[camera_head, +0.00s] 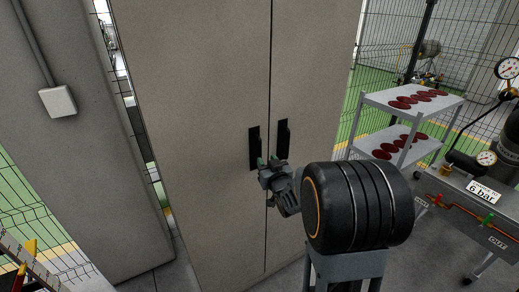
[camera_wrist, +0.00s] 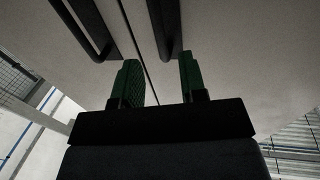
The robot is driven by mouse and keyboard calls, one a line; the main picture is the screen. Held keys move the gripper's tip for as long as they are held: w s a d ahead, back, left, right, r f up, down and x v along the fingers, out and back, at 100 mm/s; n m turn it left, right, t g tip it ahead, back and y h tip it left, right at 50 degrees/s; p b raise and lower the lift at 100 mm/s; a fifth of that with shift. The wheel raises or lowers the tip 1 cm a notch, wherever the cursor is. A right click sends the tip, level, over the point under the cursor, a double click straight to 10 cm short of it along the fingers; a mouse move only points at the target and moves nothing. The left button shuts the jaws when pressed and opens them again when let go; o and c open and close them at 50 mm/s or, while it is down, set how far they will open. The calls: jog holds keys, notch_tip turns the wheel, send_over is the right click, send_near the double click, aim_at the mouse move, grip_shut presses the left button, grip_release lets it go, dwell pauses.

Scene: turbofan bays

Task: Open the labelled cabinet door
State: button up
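A tall beige cabinet (camera_head: 205,90) with two doors stands in front of me, and both doors look closed along the centre seam. A black left handle (camera_head: 254,147) and a black right handle (camera_head: 283,139) flank the seam. My gripper (camera_head: 267,162) is just below the handles near the seam. In the wrist view my gripper (camera_wrist: 163,80) shows two green fingers spread apart with nothing between them. The left handle (camera_wrist: 88,25) and right handle (camera_wrist: 164,28) lie beyond the fingertips; contact cannot be told. No label on the cabinet shows.
A grey wall or pillar with a small box (camera_head: 57,101) stands left of the cabinet. A shelf cart (camera_head: 405,112) with dark red discs stands at the right. A bench with gauges and a "6 bar" sign (camera_head: 484,192) is at the far right.

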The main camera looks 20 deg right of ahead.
aim_at(260, 151)
jog(key=w, duration=0.2)
jog(key=w+p, duration=0.1)
jog(key=w, duration=0.4)
jog(key=shift+w+d+p, duration=0.35)
grip_shut()
